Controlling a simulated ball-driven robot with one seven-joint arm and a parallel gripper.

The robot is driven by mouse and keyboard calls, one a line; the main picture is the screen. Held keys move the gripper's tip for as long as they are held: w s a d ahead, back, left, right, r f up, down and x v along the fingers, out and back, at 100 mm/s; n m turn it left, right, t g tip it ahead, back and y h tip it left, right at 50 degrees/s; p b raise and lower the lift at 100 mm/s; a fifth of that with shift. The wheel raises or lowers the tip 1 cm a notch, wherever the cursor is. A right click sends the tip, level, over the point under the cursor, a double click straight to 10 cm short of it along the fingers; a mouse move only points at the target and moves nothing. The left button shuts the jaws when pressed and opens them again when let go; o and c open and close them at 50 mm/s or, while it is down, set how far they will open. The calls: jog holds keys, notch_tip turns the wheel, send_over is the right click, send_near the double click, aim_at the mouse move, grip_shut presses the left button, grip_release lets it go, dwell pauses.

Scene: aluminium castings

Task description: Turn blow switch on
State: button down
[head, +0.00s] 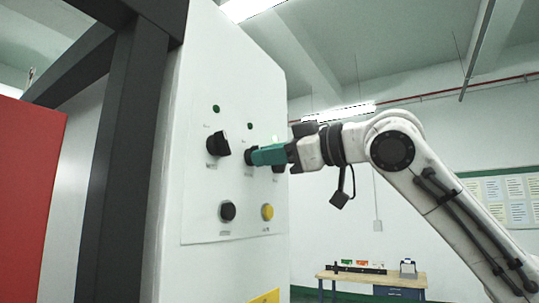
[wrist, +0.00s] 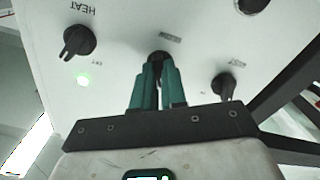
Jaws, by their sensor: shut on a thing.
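A white control panel (head: 190,190) carries a row of black rotary switches. My gripper (head: 258,156) reaches in from the right, its teal fingers shut on the middle switch (head: 248,156). In the wrist view, which is upside down, the fingers (wrist: 157,75) close around this switch (wrist: 158,57) and cover most of it, so its angle is hard to tell. Its small label (wrist: 170,37) is too blurred to read. One neighbouring switch (wrist: 78,41), labelled HEAT, has a lit green lamp (wrist: 83,80) beside it. The other neighbouring switch (wrist: 223,87) is free.
Below the switches are a black button (head: 227,211) and a yellow button (head: 267,211). A dark post (head: 120,160) and a red panel (head: 30,180) stand at left. A workbench (head: 375,280) stands far back right. The air right of the panel is open.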

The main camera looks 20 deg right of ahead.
jog(key=shift+m, duration=0.3)
jog(key=m+p, duration=0.2)
jog(key=m, duration=0.9)
jog(key=shift+p, duration=0.35)
jog(key=shift+m, duration=0.3)
jog(key=c, duration=1.2)
grip_release()
jog(key=shift+s+d, duration=0.1)
jog(key=b+v, duration=0.3)
jog(key=v, duration=0.7)
jog(key=shift+s+d, duration=0.15)
jog(key=shift+s, duration=0.1)
